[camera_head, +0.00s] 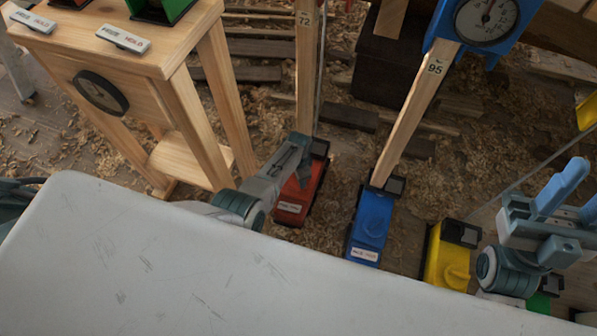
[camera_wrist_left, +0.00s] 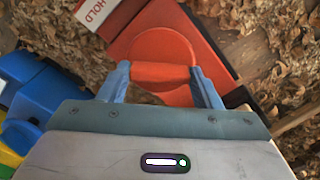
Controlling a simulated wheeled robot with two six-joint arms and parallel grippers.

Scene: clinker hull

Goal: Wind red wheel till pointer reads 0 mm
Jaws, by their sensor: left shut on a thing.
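The red jack (camera_head: 296,203) stands on the floor past the grey surface, a white label on its front. In the left wrist view its round red wheel (camera_wrist_left: 163,45) carries a red handle (camera_wrist_left: 160,72). My left gripper (camera_head: 303,168) is over the jack. Its two fingers (camera_wrist_left: 162,76) are shut on the handle, one at each end. In the head view my gripper hides the wheel. No red dial or its pointer is in view. A blue-framed dial (camera_head: 487,18) is cut by the top edge. My right gripper (camera_head: 567,202) is open and empty at the right.
A wooden post marked 72 (camera_head: 305,70) rises behind the red jack. A blue jack (camera_head: 370,226) with a post marked 95 (camera_head: 425,90) and a yellow jack (camera_head: 448,262) stand to the right. A wooden stand (camera_head: 185,100) is at the left. The grey surface (camera_head: 150,260) fills the front.

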